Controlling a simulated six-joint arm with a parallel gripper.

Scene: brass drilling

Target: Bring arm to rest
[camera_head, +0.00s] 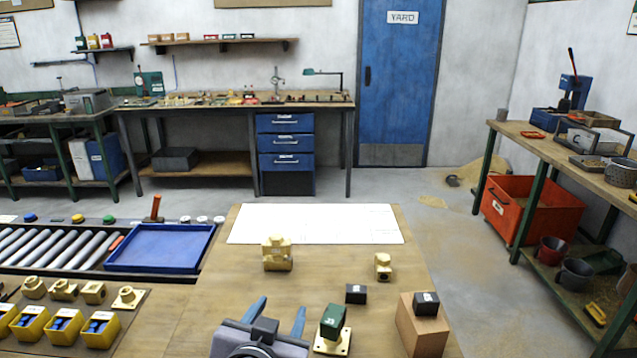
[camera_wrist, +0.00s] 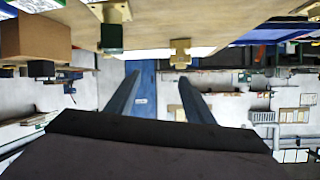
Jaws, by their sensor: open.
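My gripper (camera_head: 280,308) is at the front of the wooden workbench in the head view, its two blue-grey fingers apart and empty. It points away from me toward the back wall. In the wrist view my gripper (camera_wrist: 158,78) also shows open, with nothing between the fingers. A brass fitting (camera_head: 277,254) stands on the bench beyond the fingers. It also appears in the wrist view (camera_wrist: 180,54), where the bench is at the top. A green block (camera_head: 333,320) sits on a brass flanged plate (camera_head: 331,347) right of the gripper. My arm's links are mostly hidden.
A wooden block (camera_head: 421,333) with a black block (camera_head: 426,304) on top stands at the right. Another black block (camera_head: 356,294) and a small brass fitting (camera_head: 383,266) are nearby. A white sheet (camera_head: 314,223), blue tray (camera_head: 160,247) and yellow bins (camera_head: 65,325) surround the bench's open middle.

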